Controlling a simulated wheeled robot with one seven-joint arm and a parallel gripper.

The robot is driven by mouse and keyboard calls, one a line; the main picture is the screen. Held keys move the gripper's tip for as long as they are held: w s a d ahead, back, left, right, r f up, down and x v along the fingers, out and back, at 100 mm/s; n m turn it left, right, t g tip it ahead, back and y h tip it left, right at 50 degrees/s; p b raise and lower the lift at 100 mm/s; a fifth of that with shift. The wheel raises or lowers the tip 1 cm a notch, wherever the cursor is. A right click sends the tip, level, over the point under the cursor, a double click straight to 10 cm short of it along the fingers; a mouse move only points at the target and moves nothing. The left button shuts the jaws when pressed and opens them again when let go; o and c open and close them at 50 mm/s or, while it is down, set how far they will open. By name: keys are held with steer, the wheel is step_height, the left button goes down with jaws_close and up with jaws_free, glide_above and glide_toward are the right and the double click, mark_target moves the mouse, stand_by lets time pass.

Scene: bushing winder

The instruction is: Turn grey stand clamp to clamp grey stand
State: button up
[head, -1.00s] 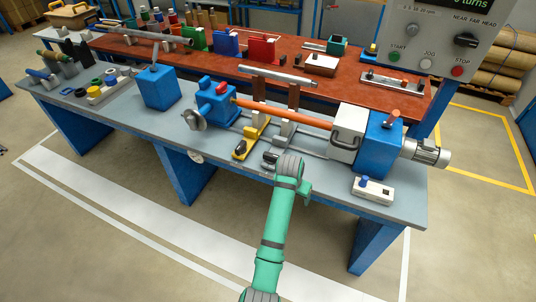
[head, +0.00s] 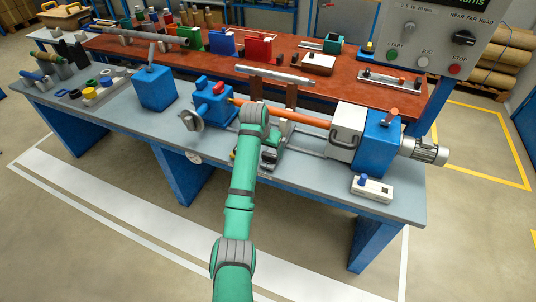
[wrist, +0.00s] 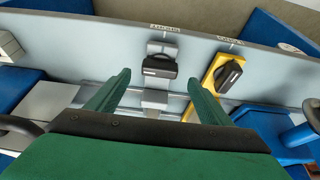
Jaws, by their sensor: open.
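The grey stand shows in the wrist view as a grey block (wrist: 156,98) on the bench rails, with its black clamp handle (wrist: 160,67) at its front end. In the head view the dark clamp (head: 269,157) shows just right of my arm. My gripper (wrist: 158,76) is open and empty. Its two green fingers lie on either side of the grey stand in the picture, with the clamp handle between and just beyond the fingertips. I cannot tell the height gap; no contact shows. In the head view my arm hides most of the gripper.
A yellow stand (wrist: 210,80) with its own black clamp (wrist: 229,74) is close beside the right finger. A blue tailstock (wrist: 262,120) is at the right. A copper-coloured bar (head: 301,118) runs above the rails to the white-and-blue headstock (head: 346,133).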

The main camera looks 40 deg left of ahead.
mark_target(269, 155)
steer(key=shift+x, duration=2.45)
steer(key=c, duration=1)
